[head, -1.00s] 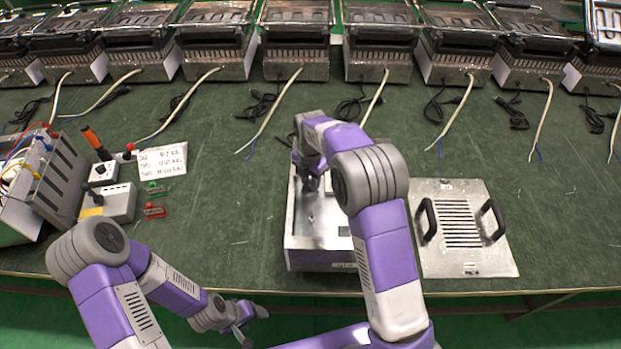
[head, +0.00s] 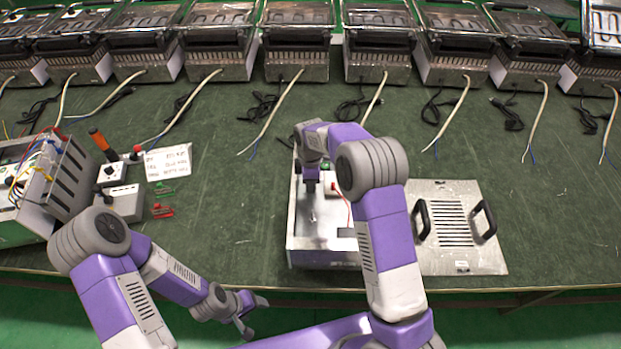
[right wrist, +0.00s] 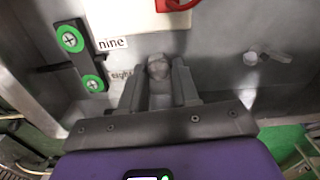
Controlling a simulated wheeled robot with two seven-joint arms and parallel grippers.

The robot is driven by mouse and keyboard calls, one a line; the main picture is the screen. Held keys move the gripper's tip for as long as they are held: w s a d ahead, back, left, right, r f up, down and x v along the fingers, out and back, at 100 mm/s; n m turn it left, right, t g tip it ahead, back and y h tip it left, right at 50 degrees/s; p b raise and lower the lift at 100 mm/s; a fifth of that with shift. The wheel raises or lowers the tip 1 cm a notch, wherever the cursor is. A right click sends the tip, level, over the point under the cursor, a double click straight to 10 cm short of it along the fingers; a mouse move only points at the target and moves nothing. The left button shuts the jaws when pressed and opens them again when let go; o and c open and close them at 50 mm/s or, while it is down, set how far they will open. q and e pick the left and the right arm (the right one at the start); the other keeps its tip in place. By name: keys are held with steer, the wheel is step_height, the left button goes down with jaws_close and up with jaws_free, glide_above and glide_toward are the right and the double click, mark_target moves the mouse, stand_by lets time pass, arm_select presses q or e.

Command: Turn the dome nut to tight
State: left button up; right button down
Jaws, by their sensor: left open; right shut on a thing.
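The open metal box (head: 312,246) stands at the table's front, in the middle of the head view. My right gripper (head: 310,192) reaches down into it. In the right wrist view, the dome nut (right wrist: 158,68) is a small grey rounded piece between the two fingertips of the right gripper (right wrist: 158,84), which is shut on it. The fingers hide its sides and base, so its seating cannot be seen. My left gripper (head: 255,312) is open and empty in front of the table edge, left of the box.
Labels "nine" (right wrist: 112,43) and "eight", green screw heads (right wrist: 70,39), and a white block with a red part (right wrist: 178,5) lie close by. A vented plate with two handles (head: 455,225) lies right of the box. Grills line the back.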

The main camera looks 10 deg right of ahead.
steer(key=m+p, duration=0.1)
steer(key=m, duration=0.2)
steer(key=shift+r+m, duration=0.1)
steer(key=shift+m, duration=0.3)
steer(key=m+p, duration=0.1)
steer(key=m, duration=0.2)
steer(key=shift+w+m, duration=0.1)
steer(key=shift+m, duration=0.2)
steer(key=m, duration=0.3)
steer(key=shift+d+m+p, duration=0.1)
steer(key=shift+m+p, duration=0.3)
steer(key=m, duration=0.3)
steer(key=shift+m+p, duration=0.3)
steer(key=m, duration=0.3)
steer(key=shift+d+m+p, duration=0.1)
steer(key=shift+m+p, duration=0.2)
steer(key=shift+p, duration=0.05)
steer(key=m, duration=0.3)
steer(key=shift+m+p, duration=0.3)
steer(key=shift+p, duration=0.05)
steer(key=m+p, duration=0.1)
steer(key=m, duration=0.5)
steer(key=shift+d+m, duration=0.1)
steer(key=shift+m, duration=0.3)
